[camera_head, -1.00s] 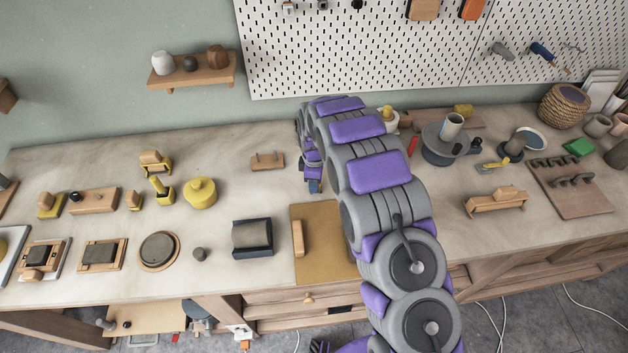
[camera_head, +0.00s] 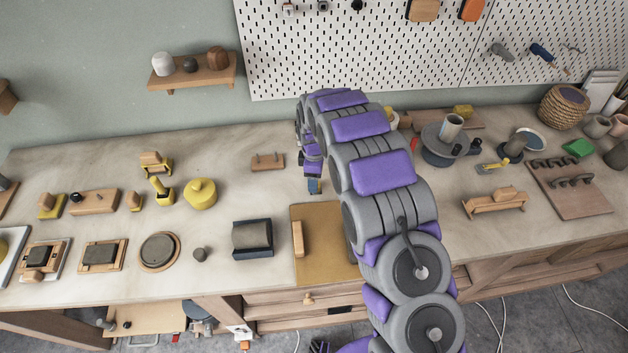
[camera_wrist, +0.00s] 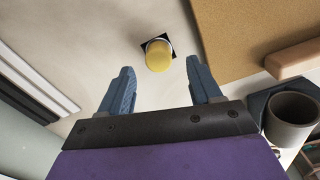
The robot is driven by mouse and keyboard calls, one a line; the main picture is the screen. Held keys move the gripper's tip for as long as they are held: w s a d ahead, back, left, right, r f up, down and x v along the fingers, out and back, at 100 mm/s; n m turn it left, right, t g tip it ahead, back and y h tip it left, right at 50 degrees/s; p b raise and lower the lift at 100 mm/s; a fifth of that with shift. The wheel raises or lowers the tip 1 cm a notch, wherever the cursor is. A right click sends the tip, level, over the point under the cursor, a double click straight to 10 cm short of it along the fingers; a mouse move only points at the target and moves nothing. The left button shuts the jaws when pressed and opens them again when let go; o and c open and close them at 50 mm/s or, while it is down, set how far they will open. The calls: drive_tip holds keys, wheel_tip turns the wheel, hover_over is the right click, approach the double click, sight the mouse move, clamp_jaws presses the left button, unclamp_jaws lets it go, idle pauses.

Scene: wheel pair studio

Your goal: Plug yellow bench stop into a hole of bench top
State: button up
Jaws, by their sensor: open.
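The yellow bench stop (camera_wrist: 158,56) shows in the wrist view as a rounded yellow peg. It stands on the pale bench top (camera_wrist: 105,40) beside the mat, against a small dark square patch. I cannot tell if that patch is a hole or part of the stop. My gripper (camera_wrist: 160,90) is open and empty. In the wrist view the stop lies ahead of the gap between the blue fingertips, apart from both. In the head view my gripper (camera_head: 314,186) points down behind the mat, and the stop is not visible there.
A tan mat (camera_head: 325,265) with a wooden bar (camera_head: 298,239) lies in front of my gripper. Left of it stands a dark cradle with a grey cylinder (camera_head: 252,238). A wooden piece with pegs (camera_head: 267,162) stands left of my gripper.

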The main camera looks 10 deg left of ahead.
wheel_tip(320, 180, up, 14)
drive_tip(key=p, duration=0.1)
drive_tip(key=shift+r, duration=0.15)
drive_tip(key=shift+w, duration=0.1)
drive_tip(key=s+d+r+m+b, duration=0.1)
drive_tip(key=s+d+r+m, duration=0.4)
drive_tip(key=s+d, duration=0.35)
drive_tip(key=s+d+r+m+b, duration=0.1)
drive_tip(key=s+d+r+m, duration=0.35)
drive_tip(key=s+d, duration=0.35)
drive_tip(key=s+d+m+g+b, duration=0.1)
drive_tip(key=s+d+m, duration=0.3)
drive_tip(key=s, duration=0.9)
drive_tip(key=s+d+f+m+b, duration=0.1)
drive_tip(key=s+d+m, duration=0.4)
drive_tip(key=s, duration=0.7)
drive_tip(key=shift+s+d+f+g, duration=0.15)
drive_tip(key=shift+s+d+g, duration=0.05)
drive_tip(key=shift+s+g, duration=0.2)
